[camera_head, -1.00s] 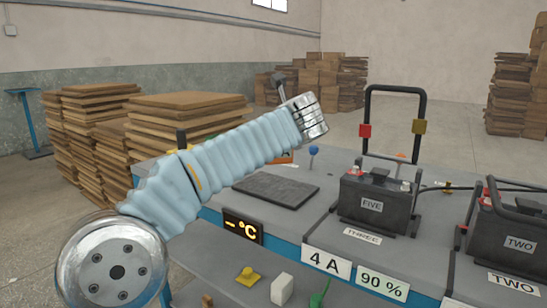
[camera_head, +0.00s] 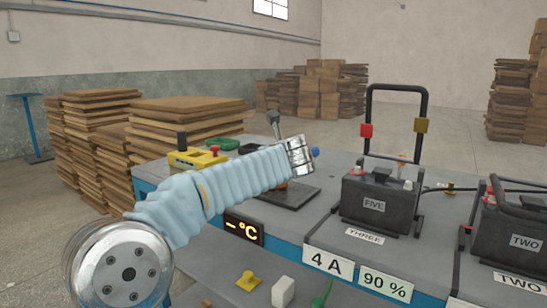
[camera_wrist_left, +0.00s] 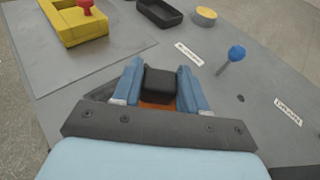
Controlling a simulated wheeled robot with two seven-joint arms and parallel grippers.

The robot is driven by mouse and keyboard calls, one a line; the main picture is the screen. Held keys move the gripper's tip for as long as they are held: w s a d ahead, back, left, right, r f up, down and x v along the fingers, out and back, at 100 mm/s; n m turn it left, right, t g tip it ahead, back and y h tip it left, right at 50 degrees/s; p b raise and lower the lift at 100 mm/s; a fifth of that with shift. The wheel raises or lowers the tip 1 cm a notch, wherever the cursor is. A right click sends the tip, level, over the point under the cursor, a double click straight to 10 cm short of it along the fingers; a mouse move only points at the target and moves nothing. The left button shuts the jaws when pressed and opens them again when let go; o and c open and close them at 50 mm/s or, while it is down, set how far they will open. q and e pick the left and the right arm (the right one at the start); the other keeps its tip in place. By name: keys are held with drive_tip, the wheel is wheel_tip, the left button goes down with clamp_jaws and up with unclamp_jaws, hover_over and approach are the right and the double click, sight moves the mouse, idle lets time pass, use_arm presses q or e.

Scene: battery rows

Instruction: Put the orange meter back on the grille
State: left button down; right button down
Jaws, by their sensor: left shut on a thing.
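The orange meter with its black top (camera_wrist_left: 160,84) sits between the two blue fingers of my left gripper (camera_wrist_left: 159,78) in the left wrist view. The gripper is shut on it. In the head view, my left arm and wrist hide most of the gripper, and a small orange part of the meter (camera_head: 282,185) shows below the arm. The dark grille (camera_head: 298,196) lies flat on the grey bench, directly under the meter in that view. I cannot tell whether the meter touches the grille. My right gripper is not in view.
A yellow box with a red knob (camera_head: 197,159) and a green tray (camera_head: 223,143) stand behind my arm. A blue-knobbed lever (camera_wrist_left: 236,54) stands near the gripper.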

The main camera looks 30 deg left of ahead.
use_arm(q)
drive_tip(key=c, duration=0.6)
unclamp_jaws()
drive_tip(key=shift+r, duration=0.15)
drive_tip(key=v, duration=1.2)
